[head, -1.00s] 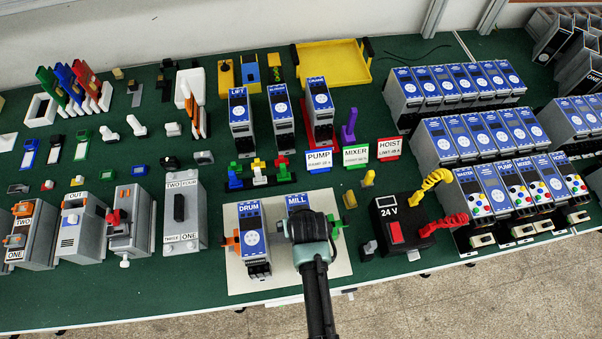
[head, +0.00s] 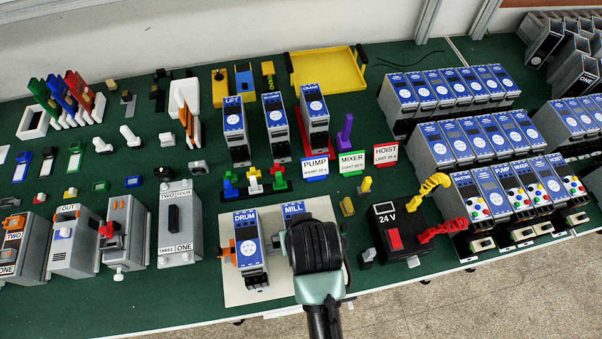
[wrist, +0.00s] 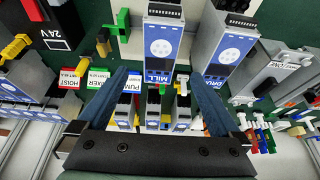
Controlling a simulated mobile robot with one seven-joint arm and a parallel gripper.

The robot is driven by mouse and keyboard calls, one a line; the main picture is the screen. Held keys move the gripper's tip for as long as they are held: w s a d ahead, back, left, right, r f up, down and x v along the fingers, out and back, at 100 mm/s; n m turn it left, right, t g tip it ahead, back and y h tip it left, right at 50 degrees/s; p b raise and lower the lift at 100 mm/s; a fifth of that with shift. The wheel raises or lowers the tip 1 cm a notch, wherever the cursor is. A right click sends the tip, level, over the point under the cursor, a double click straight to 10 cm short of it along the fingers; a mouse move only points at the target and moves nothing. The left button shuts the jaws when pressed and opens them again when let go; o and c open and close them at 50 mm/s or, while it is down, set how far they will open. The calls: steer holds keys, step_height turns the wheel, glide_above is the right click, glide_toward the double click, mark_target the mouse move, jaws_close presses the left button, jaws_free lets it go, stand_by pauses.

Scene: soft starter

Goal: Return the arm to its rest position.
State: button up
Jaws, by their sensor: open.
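My gripper (wrist: 150,98) is open in the wrist view, its two blue-grey fingers wide apart with nothing held between them. In the head view my arm reaches in from the bottom edge, and its dark wrist covers much of the MILL unit (head: 293,209). The MILL unit also shows in the wrist view (wrist: 160,50), beyond the fingers and apart from them. The DRUM unit (head: 248,250) stands just left of my wrist on the same pale board (head: 232,291). My fingertips are hidden in the head view.
The black 24 V box (head: 398,236) with yellow and red leads stands right of my wrist. Grey switch boxes (head: 178,225) stand at the left. PUMP, MIXER and HOIST signs (head: 351,163) and blue-fronted units (head: 235,130) stand behind. The floor in front is clear.

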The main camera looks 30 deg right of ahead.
stand_by(0.7)
steer(key=w+a+r+t+b, duration=0.1)
steer(key=w+r+t, duration=0.3)
steer(key=r, duration=0.5)
steer(key=w+a+r+n+t+h+b, duration=0.1)
steer(key=w+r+t, duration=0.2)
steer(key=w+r, duration=0.45)
steer(key=w+a+r+t+b, duration=0.1)
steer(key=w+r+t, duration=0.3)
steer(key=r, duration=0.5)
steer(key=s+a+r+n+t+b, duration=0.1)
steer(key=a+r+t, duration=0.15)
steer(key=r, duration=0.65)
steer(key=a+r+t+b, duration=0.15)
steer(key=r+t, duration=0.25)
steer(key=r, duration=0.6)
steer(key=s+a+r+t+y, duration=0.1)
steer(key=s+a+r+t, duration=0.1)
steer(key=s+r, duration=0.3)
steer(key=s+a+r+n+t+y+b, duration=0.1)
steer(key=s+a+r+t, duration=0.1)
steer(key=r, duration=0.6)
steer(key=s+t, duration=0.1)
steer(key=s, duration=0.1)
steer(key=shift+s+r, duration=0.35)
steer(key=shift+a+f+t, duration=0.1)
steer(key=shift+t, duration=0.15)
